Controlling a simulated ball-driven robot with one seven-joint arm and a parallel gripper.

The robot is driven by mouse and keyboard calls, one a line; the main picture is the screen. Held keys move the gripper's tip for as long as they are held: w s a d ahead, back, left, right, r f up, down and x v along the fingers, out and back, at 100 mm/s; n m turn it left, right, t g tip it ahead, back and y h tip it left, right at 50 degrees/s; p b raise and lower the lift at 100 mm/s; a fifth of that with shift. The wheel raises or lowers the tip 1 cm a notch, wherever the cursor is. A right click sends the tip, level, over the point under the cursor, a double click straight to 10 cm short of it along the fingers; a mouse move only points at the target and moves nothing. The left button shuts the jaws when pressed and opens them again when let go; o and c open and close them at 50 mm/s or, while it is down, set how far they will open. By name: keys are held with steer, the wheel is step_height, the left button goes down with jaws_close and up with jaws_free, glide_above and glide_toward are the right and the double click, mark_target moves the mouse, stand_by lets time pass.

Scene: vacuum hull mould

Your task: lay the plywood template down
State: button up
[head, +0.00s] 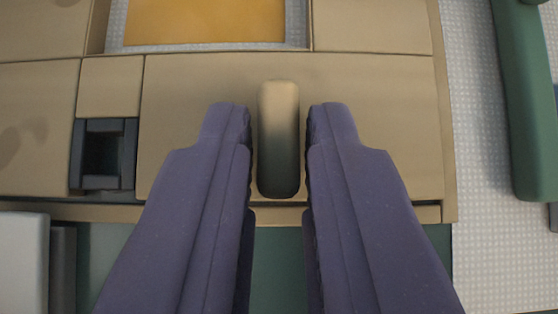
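My gripper (279,125) shows in the head view as two purple fingers reaching up from the bottom edge. Between them stands an upright-looking tan block (279,120) with rounded edges, like a grip. A narrow gap shows on each side of the block, so the fingers are around it, open, and do not visibly touch it. Behind the block is a wide tan board (370,115), which may be the plywood template; I cannot tell for sure, nor whether the block is fixed to it. The fingers hide part of the board's lower area.
An orange-yellow sheet (205,20) lies in a pale recess at the top. A dark square socket (103,155) is at left. A green bar (525,100) stands at right over dotted grey floor (490,250). A pale grey box (22,262) is at lower left.

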steer(key=o, duration=0.3)
steer(key=p+v, duration=0.3)
steer(key=v, duration=0.5)
steer(key=shift+w+f, duration=0.1)
